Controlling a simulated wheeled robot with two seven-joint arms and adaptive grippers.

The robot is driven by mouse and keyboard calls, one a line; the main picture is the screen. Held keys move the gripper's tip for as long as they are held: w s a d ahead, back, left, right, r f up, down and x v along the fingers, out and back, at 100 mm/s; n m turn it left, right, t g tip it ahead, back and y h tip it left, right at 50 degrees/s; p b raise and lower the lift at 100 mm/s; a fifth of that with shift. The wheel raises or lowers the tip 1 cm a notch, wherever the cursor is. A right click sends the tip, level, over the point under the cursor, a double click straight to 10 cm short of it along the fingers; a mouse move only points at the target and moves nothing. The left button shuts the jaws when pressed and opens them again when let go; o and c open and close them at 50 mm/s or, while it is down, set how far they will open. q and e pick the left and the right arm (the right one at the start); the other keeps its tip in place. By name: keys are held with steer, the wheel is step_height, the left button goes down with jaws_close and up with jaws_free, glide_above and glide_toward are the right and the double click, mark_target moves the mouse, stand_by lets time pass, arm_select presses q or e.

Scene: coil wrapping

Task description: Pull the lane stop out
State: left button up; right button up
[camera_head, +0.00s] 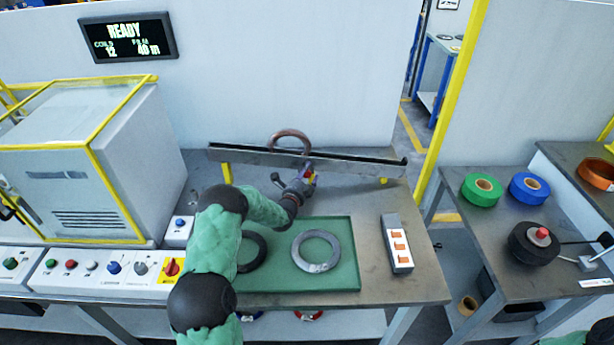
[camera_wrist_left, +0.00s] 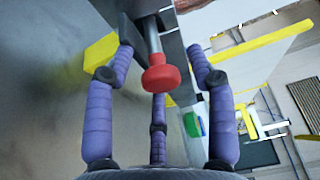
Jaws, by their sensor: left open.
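The lane (camera_head: 350,163) is a dark sloping rail on yellow supports at the back of the table. A brown coil (camera_head: 290,140) stands in it. The lane stop is a red knob (camera_wrist_left: 160,77) on a metal rod, seen in the left wrist view; in the head view my gripper mostly hides it. My left gripper (camera_head: 309,176) is at the front of the lane near its middle. In the left wrist view its purple fingers (camera_wrist_left: 160,62) are open and spread around the red knob, without visible grip on it. My right gripper is out of view.
A green tray (camera_head: 345,281) with a grey ring (camera_head: 316,252) and a dark ring (camera_head: 250,252) lies in front. A white box with orange buttons (camera_head: 398,243) stands right of it. A yellow-framed machine (camera_head: 90,165) is at left, tape rolls (camera_head: 482,190) at right.

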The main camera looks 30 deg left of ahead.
arm_select(q)
jaws_close()
steer(key=s+d, duration=0.2)
steer(key=s, duration=0.1)
steer(key=shift+s+d+f, duration=0.15)
steer(key=shift+s+d, duration=0.05)
steer(key=shift+s, duration=0.1)
steer(key=shift+c, duration=1.4)
jaws_free()
steer(key=shift+o, duration=1.4)
steer(key=shift+s, duration=0.1)
